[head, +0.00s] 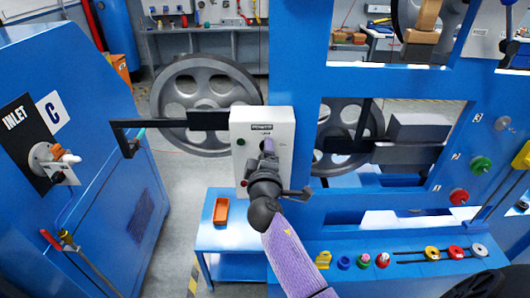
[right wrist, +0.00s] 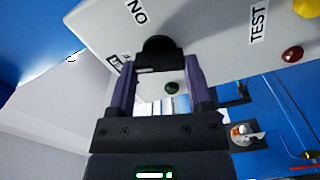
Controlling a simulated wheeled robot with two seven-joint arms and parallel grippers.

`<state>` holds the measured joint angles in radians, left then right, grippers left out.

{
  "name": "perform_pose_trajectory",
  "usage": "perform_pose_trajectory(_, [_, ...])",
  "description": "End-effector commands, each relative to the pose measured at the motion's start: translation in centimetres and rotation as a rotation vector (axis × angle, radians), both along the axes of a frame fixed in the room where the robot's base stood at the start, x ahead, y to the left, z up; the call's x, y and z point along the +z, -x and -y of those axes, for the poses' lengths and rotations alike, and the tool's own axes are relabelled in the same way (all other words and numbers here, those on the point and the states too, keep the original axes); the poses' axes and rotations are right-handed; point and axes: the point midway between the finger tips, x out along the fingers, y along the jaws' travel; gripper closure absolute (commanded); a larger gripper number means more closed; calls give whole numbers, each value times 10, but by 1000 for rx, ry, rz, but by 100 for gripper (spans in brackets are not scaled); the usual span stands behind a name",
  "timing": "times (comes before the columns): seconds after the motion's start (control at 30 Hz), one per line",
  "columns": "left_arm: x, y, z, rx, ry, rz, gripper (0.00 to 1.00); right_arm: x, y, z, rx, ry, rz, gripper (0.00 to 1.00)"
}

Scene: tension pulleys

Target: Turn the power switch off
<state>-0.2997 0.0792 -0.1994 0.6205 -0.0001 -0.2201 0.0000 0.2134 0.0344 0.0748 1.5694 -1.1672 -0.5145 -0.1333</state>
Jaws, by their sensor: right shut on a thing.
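The power switch box (head: 238,150) is a pale grey box labelled POWER, on the blue frame in the middle of the head view. My right gripper (head: 268,152) is up against its front face and hides the switch there. In the right wrist view the black switch knob (right wrist: 160,48) sits on the pale panel, between the two fingertips of my right gripper (right wrist: 162,68). The gripper is shut on the knob. A label reading NO or ON is beside the knob. The knob's exact setting is hard to tell. My left gripper is not in view.
A green button (right wrist: 172,88), a red button (right wrist: 292,54) and a TEST label are near the knob. A blue INLET cabinet (head: 95,110) is at left. Pulleys (head: 205,95) are behind.

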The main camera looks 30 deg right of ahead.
Motion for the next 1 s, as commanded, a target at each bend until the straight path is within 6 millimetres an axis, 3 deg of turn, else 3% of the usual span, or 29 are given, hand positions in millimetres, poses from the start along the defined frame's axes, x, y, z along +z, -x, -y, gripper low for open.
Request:
perform_pose_trajectory(0.4, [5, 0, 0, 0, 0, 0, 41, -1, 0, 0, 0, 211, -130, 94])
perform_pose_trajectory(1.0, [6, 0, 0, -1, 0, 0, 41, -2, 0, 0, 0, 273, -169, 94])
